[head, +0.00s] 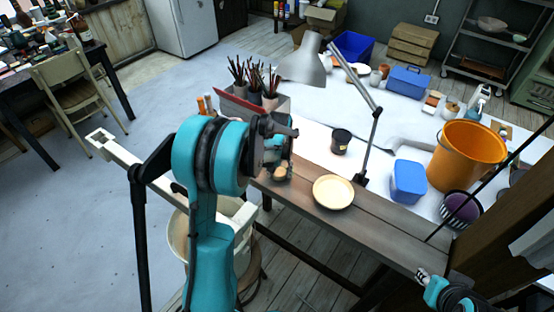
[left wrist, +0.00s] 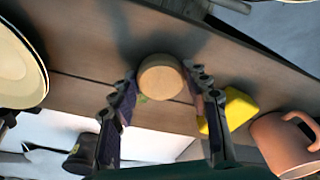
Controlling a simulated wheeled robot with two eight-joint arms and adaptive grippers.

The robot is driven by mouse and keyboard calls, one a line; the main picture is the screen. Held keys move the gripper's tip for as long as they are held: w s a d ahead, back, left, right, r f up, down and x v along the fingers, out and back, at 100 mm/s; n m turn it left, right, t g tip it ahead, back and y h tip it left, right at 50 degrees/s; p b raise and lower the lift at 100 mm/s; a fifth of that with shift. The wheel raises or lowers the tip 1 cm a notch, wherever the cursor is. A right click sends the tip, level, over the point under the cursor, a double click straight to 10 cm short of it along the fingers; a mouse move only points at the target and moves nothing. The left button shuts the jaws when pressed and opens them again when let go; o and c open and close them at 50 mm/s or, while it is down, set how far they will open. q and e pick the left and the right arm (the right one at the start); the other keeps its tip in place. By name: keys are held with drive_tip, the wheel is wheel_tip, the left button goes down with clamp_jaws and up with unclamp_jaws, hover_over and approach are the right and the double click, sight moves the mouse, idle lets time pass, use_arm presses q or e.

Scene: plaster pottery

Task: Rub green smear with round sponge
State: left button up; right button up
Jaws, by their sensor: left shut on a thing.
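The round sponge (left wrist: 160,77) is a tan disc between the two fingers of my left gripper (left wrist: 160,82) in the left wrist view. In the head view the sponge (head: 281,172) shows just below my left gripper (head: 279,158), over the wooden bench. The gripper is shut on the sponge. A small patch of the green smear (left wrist: 143,99) shows on the wood at the sponge's edge; the sponge may hide more of it. I cannot tell whether the sponge touches the wood.
A cream plate (head: 333,192) lies right of the left gripper. A yellow block (left wrist: 238,108) and a terracotta mug (left wrist: 288,145) are close to the fingers. A black cup (head: 341,141), a desk lamp (head: 303,66) and a blue container (head: 408,181) stand farther off.

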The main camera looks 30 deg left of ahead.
sight(279, 172)
use_arm(q)
drive_tip(key=r, duration=0.1)
drive_tip(key=r+p, duration=0.1)
drive_tip(key=shift+w+r, duration=0.25)
drive_tip(key=shift+r, duration=0.1)
drive_tip(key=shift+r+p, duration=1.65)
drive_tip(key=shift+r, duration=0.7)
